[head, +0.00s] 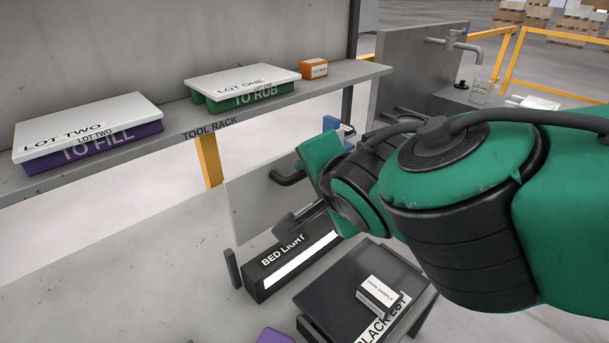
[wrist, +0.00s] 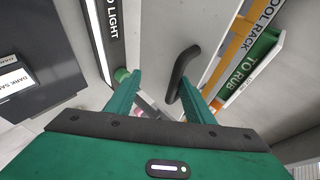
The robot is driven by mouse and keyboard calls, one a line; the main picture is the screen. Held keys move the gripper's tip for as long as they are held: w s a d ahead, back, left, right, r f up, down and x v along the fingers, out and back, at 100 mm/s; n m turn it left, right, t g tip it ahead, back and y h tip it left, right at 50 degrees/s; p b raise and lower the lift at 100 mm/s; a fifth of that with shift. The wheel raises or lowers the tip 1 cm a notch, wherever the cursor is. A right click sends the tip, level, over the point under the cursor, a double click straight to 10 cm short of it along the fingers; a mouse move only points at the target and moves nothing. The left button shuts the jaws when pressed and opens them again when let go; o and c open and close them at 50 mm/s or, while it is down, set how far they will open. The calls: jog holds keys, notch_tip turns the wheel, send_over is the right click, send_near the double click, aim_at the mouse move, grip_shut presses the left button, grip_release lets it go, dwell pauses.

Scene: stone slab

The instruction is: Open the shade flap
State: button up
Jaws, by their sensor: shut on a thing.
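The shade flap (head: 250,205) is a plain grey panel standing tilted behind the bed light (head: 290,265). Its bent black handle (head: 288,178) sticks out near the upper edge. In the wrist view the flap (wrist: 155,35) fills the top middle, with the handle (wrist: 187,70) close to the right finger. My gripper (head: 302,217) is at the flap's right part, above the bed light, and shut on the flap. In the wrist view my gripper (wrist: 158,85) has its fingers spaced apart on either side of the held part. The exact contact is hard to see.
A tool rack (head: 210,128) behind carries a purple box (head: 95,145), a green box (head: 250,97) and a small orange box (head: 314,69). A black box (head: 345,285) with a small sample box (head: 378,296) stands in front right. The slab (head: 170,290) is clear at left.

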jog(key=shift+d+f, duration=0.3)
jog(key=shift+d, duration=0.05)
jog(key=v, duration=1.1)
jog(key=shift+w+a+r, duration=0.15)
jog(key=shift+a+r, duration=0.05)
jog(key=shift+a, duration=0.15)
